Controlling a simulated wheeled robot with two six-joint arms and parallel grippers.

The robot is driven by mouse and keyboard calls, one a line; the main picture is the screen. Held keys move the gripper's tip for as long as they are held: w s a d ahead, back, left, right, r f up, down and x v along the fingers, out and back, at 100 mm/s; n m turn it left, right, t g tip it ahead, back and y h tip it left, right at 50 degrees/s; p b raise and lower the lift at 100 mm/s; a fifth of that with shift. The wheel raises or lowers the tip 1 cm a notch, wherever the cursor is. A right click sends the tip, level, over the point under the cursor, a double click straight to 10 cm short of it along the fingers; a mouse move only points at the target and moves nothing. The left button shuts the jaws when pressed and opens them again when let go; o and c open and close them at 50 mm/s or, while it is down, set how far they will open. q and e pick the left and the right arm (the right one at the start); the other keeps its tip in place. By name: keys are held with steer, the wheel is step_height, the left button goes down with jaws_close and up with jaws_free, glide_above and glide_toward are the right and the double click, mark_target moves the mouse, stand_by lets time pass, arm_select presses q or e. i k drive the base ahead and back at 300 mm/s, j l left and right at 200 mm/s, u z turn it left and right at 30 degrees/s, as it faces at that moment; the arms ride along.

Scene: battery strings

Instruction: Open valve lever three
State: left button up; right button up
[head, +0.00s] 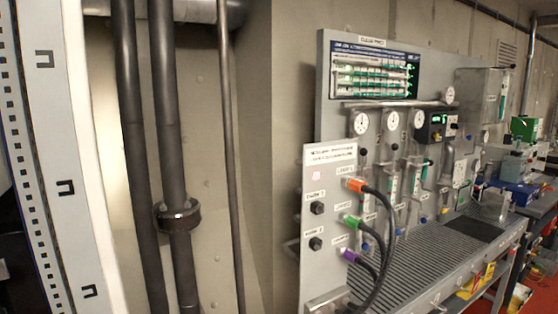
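The clean-press panel (326,80) stands right of centre, with a dark display (375,68) and several round gauges. Vertical tubes with small fittings hang below the gauges. Small valve parts show among these tubes, but they are too small for me to tell which is lever three or how it is turned. Neither of my grippers is in view.
A grey connector box (328,268) with orange, green and purple plugs and black cables stands before the panel's left side. A slatted bench (428,262) runs below the panel. Dark vertical pipes (165,120) line the wall at left. A blue device (519,194) sits further right.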

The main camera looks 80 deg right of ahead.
mark_target(430, 163)
steer(key=z, duration=0.4)
steer(key=j+z, duration=0.15)
steer(key=z, duration=0.7)
steer(key=k+z, duration=0.1)
steer(key=z, duration=0.3)
steer(key=i+l+z, duration=0.1)
steer(key=z, duration=1.9)
steer(key=i+l+u, duration=0.2)
steer(key=i+l, duration=0.15)
steer(key=i+l+u, duration=0.25)
steer(key=i+l, duration=0.15)
steer(key=i+l+u, duration=0.2)
steer(key=i+l, duration=0.2)
steer(key=i+l+u, duration=0.2)
steer(key=l, duration=0.4)
steer(key=i, duration=0.1)
